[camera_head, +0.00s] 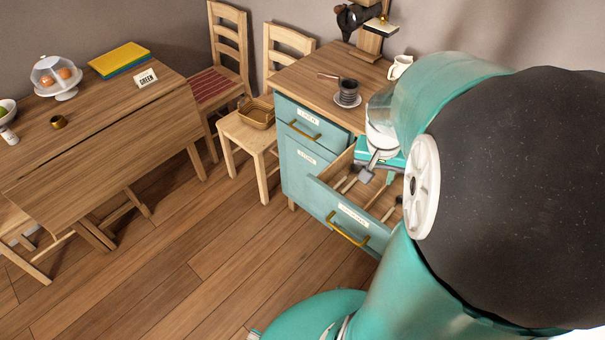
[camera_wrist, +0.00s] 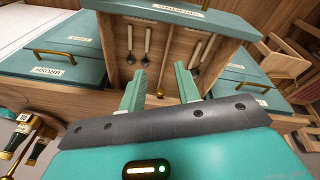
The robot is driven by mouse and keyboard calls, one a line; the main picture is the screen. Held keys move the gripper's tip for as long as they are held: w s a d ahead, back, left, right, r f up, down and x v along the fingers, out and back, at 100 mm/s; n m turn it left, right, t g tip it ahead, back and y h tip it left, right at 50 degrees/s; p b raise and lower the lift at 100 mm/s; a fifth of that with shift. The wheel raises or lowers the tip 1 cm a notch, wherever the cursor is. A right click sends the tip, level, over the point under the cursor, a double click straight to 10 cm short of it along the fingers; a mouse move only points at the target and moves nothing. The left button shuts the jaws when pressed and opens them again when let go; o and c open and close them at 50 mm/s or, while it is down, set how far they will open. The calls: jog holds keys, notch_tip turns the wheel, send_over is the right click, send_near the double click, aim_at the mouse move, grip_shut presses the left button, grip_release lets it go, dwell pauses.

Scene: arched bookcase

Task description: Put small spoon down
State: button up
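The open drawer (camera_head: 318,193) holds several utensils with wooden handles and dark heads; I cannot tell which is the small spoon. In the wrist view, two utensils, one (camera_wrist: 130,57) and another (camera_wrist: 146,58), lie left of my fingers' line, and two more, one (camera_wrist: 188,62) and another (camera_wrist: 200,66), lie to the right. My gripper (camera_wrist: 161,76) is over the drawer. Its two teal fingers are well apart, and no utensil shows between them. In the head view my gripper (camera_head: 376,166) shows small above the drawer, partly hidden by my arm.
The teal cabinet's top (camera_head: 305,82) bears a dark cup on a saucer (camera_head: 348,94), a white mug (camera_head: 400,66) and a dark machine (camera_head: 362,20). A chair with a basket (camera_head: 257,115) stands left of it.

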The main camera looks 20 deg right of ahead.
jog(key=s+a+r+n+t+y, duration=0.1)
jog(key=a+r+n, duration=0.3)
jog(key=a, duration=0.6)
jog(key=s+a+r+n+t+y, duration=0.1)
jog(key=a+r+n+t, duration=0.3)
jog(key=a+r, duration=0.5)
jog(key=shift+s+a+r+n, duration=0.25)
jog(key=shift+s+a+n, duration=0.25)
jog(key=shift+a, duration=0.55)
jog(key=shift+s, duration=0.15)
